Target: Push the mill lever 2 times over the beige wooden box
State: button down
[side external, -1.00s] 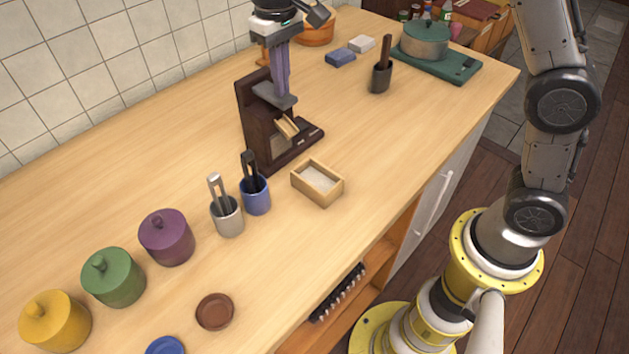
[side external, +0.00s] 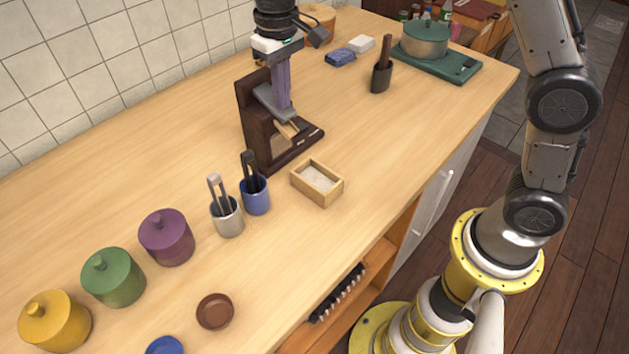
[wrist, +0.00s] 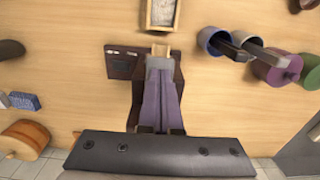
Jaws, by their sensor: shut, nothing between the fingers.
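The mill (side external: 252,125) is a dark brown stand on the counter with a grey lever (side external: 268,100) and a pale wooden chute (side external: 284,134). The lever is tilted down toward its front end. My gripper (side external: 285,107), with purple fingers, is shut and empty, pointing down onto the lever and apparently touching it. In the wrist view, the fingers (wrist: 160,92) cover much of the lever (wrist: 160,63). The beige wooden box (side external: 325,200) sits on the counter in front of the mill, apart from its base, with whitish contents. It also shows at the wrist view's top edge (wrist: 150,22).
A blue cup (side external: 256,200) and a grey cup (side external: 228,220) with utensils stand left of the box. Purple (side external: 166,240), green and yellow lidded jars are further left. A dark cup (side external: 380,80) and a green pot (side external: 424,42) stand at the back right. The counter right of the box is clear.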

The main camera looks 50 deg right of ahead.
jog(key=shift+r, duration=2)
jog(key=shift+f, duration=0.1)
jog(key=shift+f, duration=1.95)
jog(key=shift+r, duration=2.1)
jog(key=shift+r, duration=0.1)
jog(key=shift+r, duration=2.4)
